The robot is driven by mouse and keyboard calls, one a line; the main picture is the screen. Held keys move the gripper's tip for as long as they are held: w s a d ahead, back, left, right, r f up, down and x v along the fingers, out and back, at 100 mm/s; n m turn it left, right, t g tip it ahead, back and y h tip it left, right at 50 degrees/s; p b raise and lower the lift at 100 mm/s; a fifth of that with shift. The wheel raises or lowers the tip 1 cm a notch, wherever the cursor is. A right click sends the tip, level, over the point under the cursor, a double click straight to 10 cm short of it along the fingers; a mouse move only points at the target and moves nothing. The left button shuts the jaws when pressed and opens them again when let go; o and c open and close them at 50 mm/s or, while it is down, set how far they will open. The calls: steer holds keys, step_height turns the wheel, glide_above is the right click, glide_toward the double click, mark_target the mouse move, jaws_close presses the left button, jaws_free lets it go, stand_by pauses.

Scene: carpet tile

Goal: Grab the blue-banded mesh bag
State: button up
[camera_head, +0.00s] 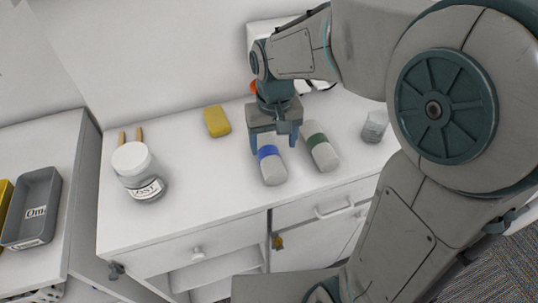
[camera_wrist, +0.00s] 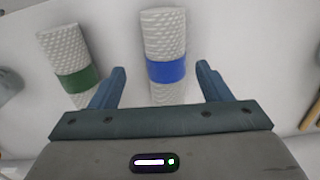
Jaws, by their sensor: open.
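The blue-banded mesh bag (camera_head: 273,171) is a whitish rounded roll lying on the white cabinet top, below my gripper in the head view. In the wrist view the blue-banded mesh bag (camera_wrist: 165,40) shows its woven surface and blue band between my two fingers. My gripper (camera_head: 270,143) is open, and the wrist view shows its fingers (camera_wrist: 162,80) apart, one on each side of the bag. Part of the bag's near end is hidden behind the gripper body.
A green-banded mesh bag (camera_head: 320,153) lies close on the right, near one finger in the wrist view (camera_wrist: 65,50). A yellow block (camera_head: 217,121), a labelled jar (camera_head: 139,172) and a small clear cup (camera_head: 375,126) stand on the cabinet.

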mark_target(270, 153)
steer(key=shift+w+a+f+p, duration=0.1)
steer(key=shift+a+f+p, duration=0.1)
steer(key=shift+f, duration=1.4)
steer(key=shift+a+f+p, duration=0.1)
steer(key=shift+a+f, duration=0.05)
steer(key=shift+f, duration=1.4)
steer(key=shift+c, duration=0.3)
steer(key=c, duration=1)
